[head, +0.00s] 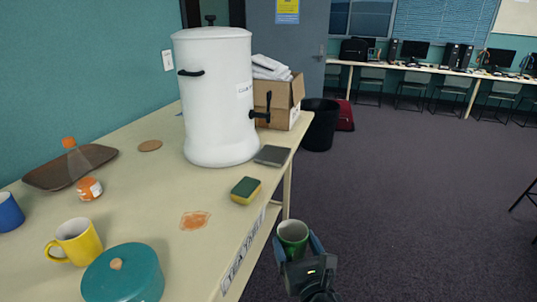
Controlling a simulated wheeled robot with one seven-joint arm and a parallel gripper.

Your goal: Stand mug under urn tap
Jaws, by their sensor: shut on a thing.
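A green mug (293,232) is held upright between the fingers of my gripper (296,246), which is shut on it. The gripper and mug are off the table's right edge, over the dark floor. The white urn (212,100) stands on the table (150,215) up and to the left of the mug. Its black tap (261,112) sticks out to the right from the urn's side. A flat dark square drip tray (272,155) lies on the table below the tap, near the edge. The lower part of the mug is hidden by my gripper.
A yellow and green sponge (246,190) lies near the table edge, between mug and urn. A stain (195,220), teal pot (122,275) and yellow mug (75,242) are further left. A cardboard box (280,97) stands behind the tap. A black bin (319,125) stands on the floor.

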